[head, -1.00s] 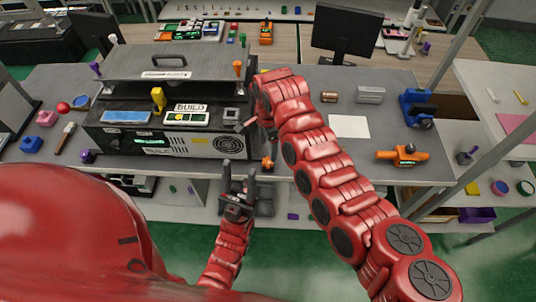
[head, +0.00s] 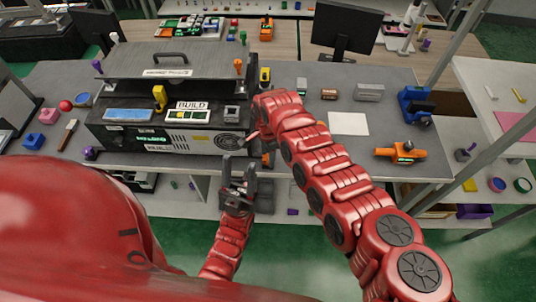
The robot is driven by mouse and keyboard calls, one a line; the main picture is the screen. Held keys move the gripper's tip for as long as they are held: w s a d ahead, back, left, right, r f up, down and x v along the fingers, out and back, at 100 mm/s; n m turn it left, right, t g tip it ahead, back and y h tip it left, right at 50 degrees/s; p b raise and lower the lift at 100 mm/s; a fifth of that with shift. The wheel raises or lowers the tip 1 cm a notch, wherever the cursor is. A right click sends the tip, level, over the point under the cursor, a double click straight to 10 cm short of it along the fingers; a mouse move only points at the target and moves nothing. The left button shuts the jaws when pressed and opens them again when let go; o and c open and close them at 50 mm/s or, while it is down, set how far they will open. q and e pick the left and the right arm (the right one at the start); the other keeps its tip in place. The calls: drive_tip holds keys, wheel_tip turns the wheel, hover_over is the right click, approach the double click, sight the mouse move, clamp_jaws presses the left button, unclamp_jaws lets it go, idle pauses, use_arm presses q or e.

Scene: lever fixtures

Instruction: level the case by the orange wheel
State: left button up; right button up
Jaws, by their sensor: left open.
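The dark grey case (head: 185,139) stands on the workbench at left centre, with a "BUILD" label and a round fan grille on its front. A small orange wheel (head: 267,160) shows low at its front right corner, partly hidden by my arms. My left gripper (head: 239,164) points up in front of that corner, open and empty, just left of the wheel. It looks apart from the wheel. My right gripper (head: 251,136) is beside the case's right end, mostly hidden by its own arm; its jaws are unclear. I cannot tell the case's exact tilt.
A purple wheel (head: 90,153) shows at the case's front left corner. An orange post (head: 238,67) stands by the lid's right edge. An orange tool (head: 400,153) and white sheet (head: 348,124) lie on the bench at right. My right arm crosses the bench's front edge.

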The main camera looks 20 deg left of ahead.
clamp_jaws()
drive_tip(key=shift+n, duration=0.3)
drive_tip(key=n+b, duration=0.2)
drive_tip(key=n, duration=0.1)
drive_tip(key=shift+w+f+n, duration=0.1)
drive_tip(key=shift+n, duration=0.2)
drive_tip(key=n+b, duration=0.3)
drive_tip(key=shift+n, duration=0.3)
drive_tip(key=n+b, duration=0.4)
drive_tip(key=n, duration=0.1)
drive_tip(key=shift+n+b, duration=0.75)
drive_tip(key=shift+n, duration=0.25)
